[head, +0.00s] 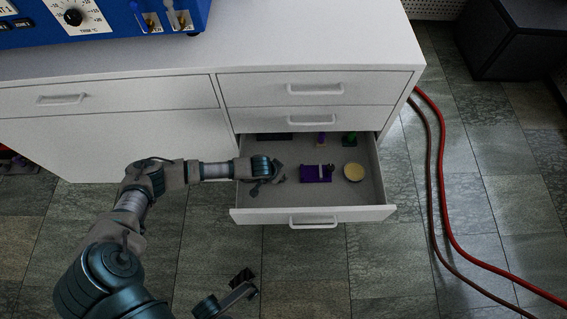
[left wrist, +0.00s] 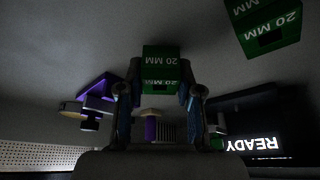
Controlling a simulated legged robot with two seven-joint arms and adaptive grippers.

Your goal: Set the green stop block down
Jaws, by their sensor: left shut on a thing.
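A green stop block (left wrist: 162,72) marked "20 MM" sits between the two fingertips of my left gripper (left wrist: 160,92), which is shut on it. In the head view my left gripper (head: 274,174) is inside the open drawer, at its left side; the held block is hidden there. In the left wrist view, which is upside down, the grey drawer floor lies behind the block. I cannot tell whether the block touches it. A second green block (left wrist: 268,25) marked "20 MM" is apart from the held one. My right gripper (head: 244,285) shows dark at the bottom of the head view.
The open drawer (head: 246,215) also holds a purple holder (head: 316,173), a yellow round dish (head: 354,172), a small purple piece (head: 321,138) and a green piece (head: 349,139). A lit "READY" display (left wrist: 262,144) stands at the drawer's back. Red hoses (head: 440,190) run over the floor at right.

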